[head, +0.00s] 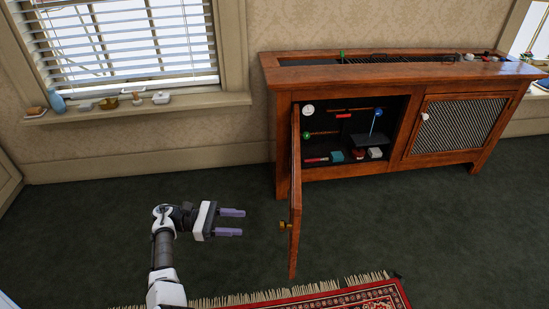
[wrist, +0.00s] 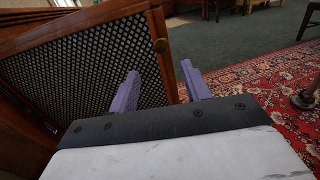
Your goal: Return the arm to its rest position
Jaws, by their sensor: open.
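My gripper (head: 232,222) is open and empty, with its two purple fingers apart, above the green carpet to the left of the wooden cabinet (head: 268,72). My arm reaches up from the bottom of the head view. The fingers point right, toward the cabinet's open left door (head: 295,190), and end short of it in the head view. I cannot tell the exact gap to the door.
The open compartment holds several small items, including a white round dial (head: 308,109). The right mesh door (head: 455,125) is shut. A windowsill (head: 140,108) with small objects is at the left. A red fringed rug (head: 350,298) lies in front. Carpet (head: 90,220) left of my arm is clear.

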